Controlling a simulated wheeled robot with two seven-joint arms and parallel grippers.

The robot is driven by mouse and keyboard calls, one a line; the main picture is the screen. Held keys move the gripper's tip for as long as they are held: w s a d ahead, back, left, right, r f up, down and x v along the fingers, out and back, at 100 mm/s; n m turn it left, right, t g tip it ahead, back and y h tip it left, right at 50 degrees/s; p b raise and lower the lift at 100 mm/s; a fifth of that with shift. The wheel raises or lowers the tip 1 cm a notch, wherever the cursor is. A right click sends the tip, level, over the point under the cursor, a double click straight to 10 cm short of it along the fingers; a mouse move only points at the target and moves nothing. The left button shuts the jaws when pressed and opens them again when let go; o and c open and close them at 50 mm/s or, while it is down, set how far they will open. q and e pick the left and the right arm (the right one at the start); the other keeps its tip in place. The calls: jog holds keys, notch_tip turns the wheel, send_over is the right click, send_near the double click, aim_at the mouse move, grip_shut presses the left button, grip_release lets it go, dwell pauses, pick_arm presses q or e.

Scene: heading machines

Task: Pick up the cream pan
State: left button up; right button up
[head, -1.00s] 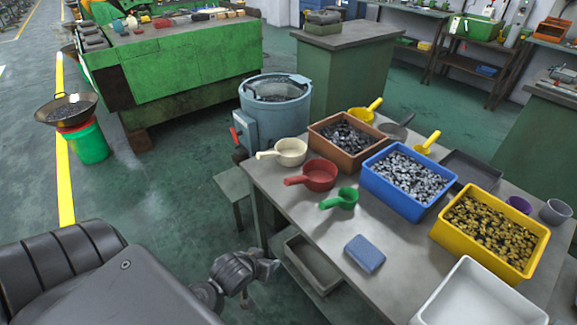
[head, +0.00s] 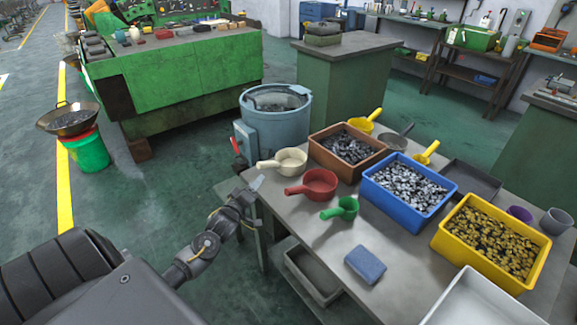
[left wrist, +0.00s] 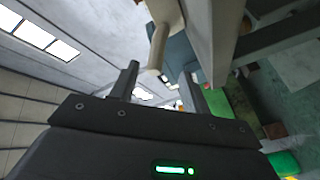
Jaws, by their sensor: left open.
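My left gripper (head: 255,186) is open and empty, just below and left of the handle in the head view. It also shows in the left wrist view (left wrist: 161,82), fingers apart. They do not appear to touch the handle. My right gripper is not in view.
A red pan (head: 318,184) and a green pan (head: 345,208) stand close by. Behind are a brown bin (head: 329,160) and a blue bin (head: 377,196) of metal parts. A blue-grey drum (head: 262,125) stands just behind the table corner. A blue block (head: 365,265) lies nearer.

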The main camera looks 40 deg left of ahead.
pick_arm(q)
jog(key=x, duration=0.4)
jog(key=shift+w, duration=0.25)
jog(key=shift+d+p+x, duration=0.2)
jog(key=shift+p+x, duration=0.3)
jog(key=shift+x, duration=2.1)
grip_shut()
